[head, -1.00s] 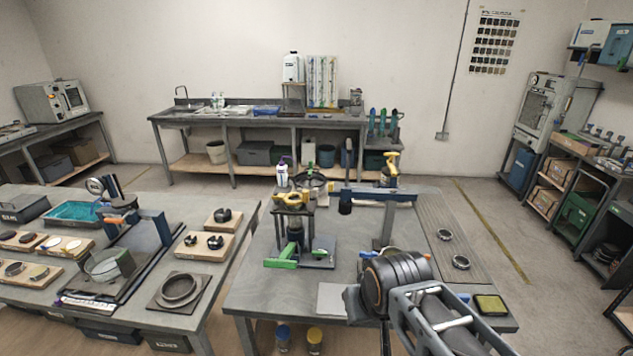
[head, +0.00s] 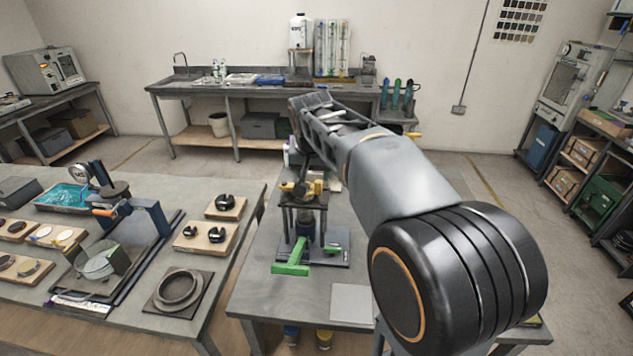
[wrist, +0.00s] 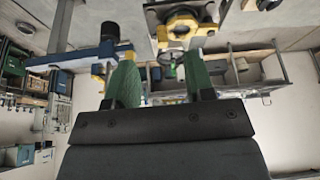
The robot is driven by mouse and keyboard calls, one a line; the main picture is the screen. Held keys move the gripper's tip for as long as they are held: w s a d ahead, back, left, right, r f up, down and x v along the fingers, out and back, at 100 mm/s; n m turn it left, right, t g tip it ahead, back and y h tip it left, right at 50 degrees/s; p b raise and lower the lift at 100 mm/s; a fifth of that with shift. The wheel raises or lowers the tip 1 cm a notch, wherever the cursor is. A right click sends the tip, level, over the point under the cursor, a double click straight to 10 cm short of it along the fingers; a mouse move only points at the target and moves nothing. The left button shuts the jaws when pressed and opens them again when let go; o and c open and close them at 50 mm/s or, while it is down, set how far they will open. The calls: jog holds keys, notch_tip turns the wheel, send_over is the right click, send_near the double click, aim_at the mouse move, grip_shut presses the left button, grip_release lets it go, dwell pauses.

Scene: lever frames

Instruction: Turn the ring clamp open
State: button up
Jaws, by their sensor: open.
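A yellow clamp-like part (head: 303,188) sits on top of a dark stand (head: 305,218) on the middle bench. I take it for the ring clamp, but its jaw position is too small to tell. In the wrist view a yellow ring-shaped part (wrist: 183,27) shows at the top, beyond the fingertips. My gripper (wrist: 162,80) is open, with two green fingers apart and nothing between them. It touches no yellow part that I can see. In the head view my arm crosses the bench and hides what stands behind it.
A green lever (head: 291,258) lies at the stand's foot. A blue bar (wrist: 75,58) with a black knob (wrist: 109,31) is left of my fingers in the wrist view. The left bench (head: 140,318) holds a blue press and several wooden blocks.

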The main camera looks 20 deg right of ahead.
jog(key=m, duration=0.2)
send_near(319, 181)
jog(key=shift+h, duration=0.4)
jog(key=x, duration=0.3)
jog(key=p+x, duration=0.1)
jog(key=x, duration=0.3)
jog(key=p+x, duration=0.1)
jog(key=x, duration=0.2)
jog(key=shift+a+f, duration=0.25)
jog(key=shift+a, duration=0.1)
jog(key=shift+w, duration=0.1)
grip_shut()
